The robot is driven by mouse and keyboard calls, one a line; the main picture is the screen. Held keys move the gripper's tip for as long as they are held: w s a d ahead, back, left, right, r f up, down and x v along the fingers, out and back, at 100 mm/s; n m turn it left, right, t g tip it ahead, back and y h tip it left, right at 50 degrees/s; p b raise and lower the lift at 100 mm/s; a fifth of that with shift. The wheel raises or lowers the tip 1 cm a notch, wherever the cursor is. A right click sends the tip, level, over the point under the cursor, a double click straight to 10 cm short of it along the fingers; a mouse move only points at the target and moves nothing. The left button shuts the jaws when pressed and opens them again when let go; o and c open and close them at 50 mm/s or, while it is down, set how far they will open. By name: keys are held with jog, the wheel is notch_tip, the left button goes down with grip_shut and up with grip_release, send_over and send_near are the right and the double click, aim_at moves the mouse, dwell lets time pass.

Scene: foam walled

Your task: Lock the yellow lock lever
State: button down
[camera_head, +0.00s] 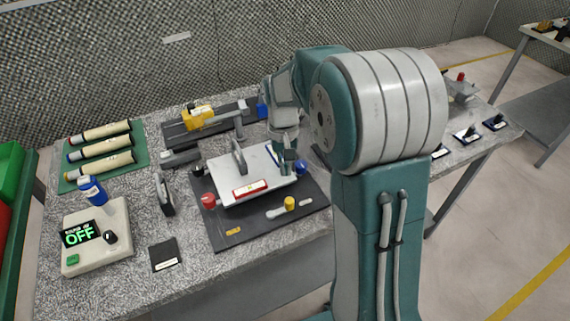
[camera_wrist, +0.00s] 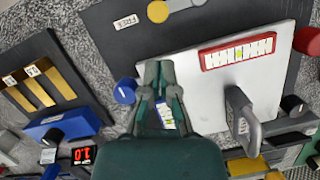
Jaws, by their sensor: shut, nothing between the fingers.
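The yellow lock lever (camera_head: 289,203) stands at the front right of the dark base board. Its yellow knob is beside a white label, and a grey bar runs from it toward a yellow label at the left. In the wrist view the lever (camera_wrist: 157,10) is at the top edge, partly cut off, with the white label reading FREE beside it. My gripper (camera_head: 287,168) is over the right part of the white plate (camera_head: 225,168), behind the lever and apart from it. In the wrist view the fingertips (camera_wrist: 159,70) are together and empty.
A blue knob (camera_wrist: 124,90) is close beside my fingers, and a red knob (camera_head: 209,201) is at the plate's other side. The plate bears a grey handle (camera_wrist: 240,115), a red-framed level (camera_wrist: 238,51) and a blue-framed level (camera_wrist: 166,116).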

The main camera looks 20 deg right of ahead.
aim_at(281, 208)
jog(key=x, duration=0.6)
jog(key=shift+f, duration=0.2)
